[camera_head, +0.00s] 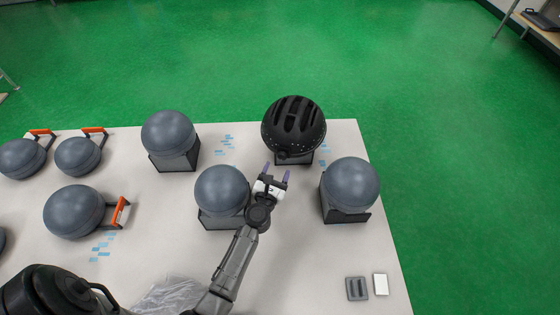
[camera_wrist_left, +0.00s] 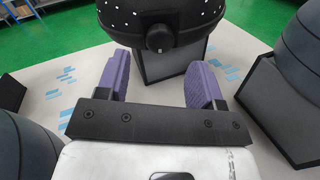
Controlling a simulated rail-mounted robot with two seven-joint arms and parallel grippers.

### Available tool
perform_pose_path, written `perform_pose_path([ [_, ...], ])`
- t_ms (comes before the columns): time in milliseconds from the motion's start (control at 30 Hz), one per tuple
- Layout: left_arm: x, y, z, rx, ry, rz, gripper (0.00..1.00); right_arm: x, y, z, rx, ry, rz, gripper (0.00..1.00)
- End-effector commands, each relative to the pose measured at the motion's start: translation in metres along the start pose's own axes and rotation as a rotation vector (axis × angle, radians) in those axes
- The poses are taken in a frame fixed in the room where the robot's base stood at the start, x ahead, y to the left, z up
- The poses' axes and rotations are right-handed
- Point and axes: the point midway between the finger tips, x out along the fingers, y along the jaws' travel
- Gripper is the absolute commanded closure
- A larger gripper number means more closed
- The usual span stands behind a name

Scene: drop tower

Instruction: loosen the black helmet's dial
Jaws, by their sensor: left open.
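The black helmet (camera_head: 293,124) sits on a grey-black stand (camera_head: 308,158) at the far right of the table. In the left wrist view the helmet (camera_wrist_left: 192,14) fills the top, with its round black dial (camera_wrist_left: 159,38) at the rear rim facing the gripper. My left gripper (camera_head: 276,174) is open and empty, its purple fingers pointing at the helmet. In the left wrist view the gripper (camera_wrist_left: 161,80) has its fingers on either side of the dial's line, short of it and not touching. The right gripper is not in view.
Grey headforms on stands flank the left gripper, one on the left (camera_head: 222,190) and one on the right (camera_head: 350,184). Several grey balls with orange handles lie on the left of the white table (camera_head: 300,270). Two small blocks (camera_head: 357,288) lie at the front right.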

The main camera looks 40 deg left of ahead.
Motion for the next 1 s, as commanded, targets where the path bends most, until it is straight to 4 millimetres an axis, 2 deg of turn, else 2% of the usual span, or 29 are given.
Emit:
perform_pose_path([
  [33,-0.011,-0.001,-0.001,0.000,0.001,-0.001,0.39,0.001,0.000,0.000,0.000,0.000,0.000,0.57],
  [200,-0.039,-0.001,-0.002,0.001,0.001,-0.001,0.39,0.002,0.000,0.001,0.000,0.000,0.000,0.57],
  [400,-0.059,-0.001,-0.001,0.001,0.000,-0.001,0.39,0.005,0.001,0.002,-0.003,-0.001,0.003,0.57],
  [600,-0.067,0.000,0.000,0.000,-0.001,0.000,0.39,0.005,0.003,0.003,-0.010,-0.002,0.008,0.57],
  [1000,-0.067,0.000,0.000,0.000,-0.001,0.000,0.39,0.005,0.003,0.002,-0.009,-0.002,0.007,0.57],
])
